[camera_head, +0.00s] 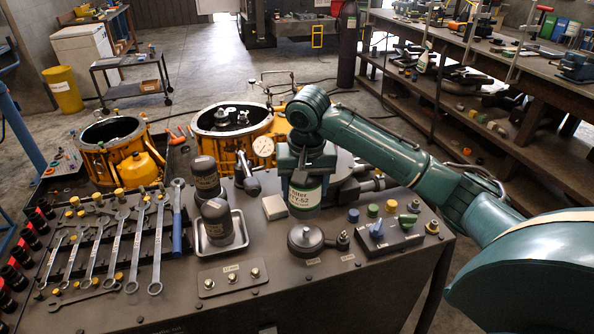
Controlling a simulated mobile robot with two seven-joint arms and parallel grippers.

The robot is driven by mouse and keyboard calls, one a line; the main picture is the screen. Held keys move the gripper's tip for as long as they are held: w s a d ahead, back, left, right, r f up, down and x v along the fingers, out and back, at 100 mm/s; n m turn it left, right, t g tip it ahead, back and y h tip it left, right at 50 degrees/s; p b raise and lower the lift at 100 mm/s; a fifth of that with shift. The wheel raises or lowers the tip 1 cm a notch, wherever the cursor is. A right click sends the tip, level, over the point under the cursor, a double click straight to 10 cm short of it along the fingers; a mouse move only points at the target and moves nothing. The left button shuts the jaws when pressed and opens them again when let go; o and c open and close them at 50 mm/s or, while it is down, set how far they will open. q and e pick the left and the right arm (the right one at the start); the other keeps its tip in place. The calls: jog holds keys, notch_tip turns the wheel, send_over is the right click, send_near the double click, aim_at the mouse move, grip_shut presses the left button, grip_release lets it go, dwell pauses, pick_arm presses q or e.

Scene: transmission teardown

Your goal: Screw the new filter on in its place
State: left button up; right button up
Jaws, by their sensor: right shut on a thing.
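The new filter (304,196), a dark green can with a pale label, is held upright in my right gripper (305,172), whose arm reaches in from the right. The gripper is shut around its upper part and hides its top. The filter shows over the middle of the dark bench, in front of dark machinery; I cannot tell whether it touches anything. A round dark fitting (305,237) with a small knob sits on the bench just below it in the picture. I cannot make out the filter's threaded place. My left gripper is not in view.
Two dark cans stand left of the filter, one (217,220) in a metal tray (236,246), one (206,175) behind it. A white block (275,207), a gauge (263,146) and a switch box (388,236) are close by. Wrenches (112,245) cover the bench's left.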

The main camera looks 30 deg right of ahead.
jog(key=shift+w+d+r, duration=0.15)
jog(key=shift+d+r, duration=0.1)
jog(key=shift+d, duration=0.15)
jog(key=shift+f+m+b, duration=0.15)
jog(key=shift+m+b, duration=0.15)
jog(key=shift+b, duration=0.05)
notch_tip(320, 180, down, 4)
jog(key=b, duration=0.5)
jog(key=shift+f+b, duration=0.1)
jog(key=shift+b, duration=0.25)
jog(key=shift+f+b, duration=0.2)
jog(key=shift+b, duration=0.15)
jog(key=shift+f+p, duration=0.2)
jog(key=shift+p, duration=0.25)
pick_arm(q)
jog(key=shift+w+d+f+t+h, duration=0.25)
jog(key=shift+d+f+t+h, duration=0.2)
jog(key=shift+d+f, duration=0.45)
pick_arm(e)
jog(key=shift+f, duration=1.6)
pick_arm(q)
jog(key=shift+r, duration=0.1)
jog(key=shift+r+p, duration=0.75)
jog(key=shift+p, duration=0.15)
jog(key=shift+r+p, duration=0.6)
pick_arm(e)
jog(key=shift+f, duration=0.35)
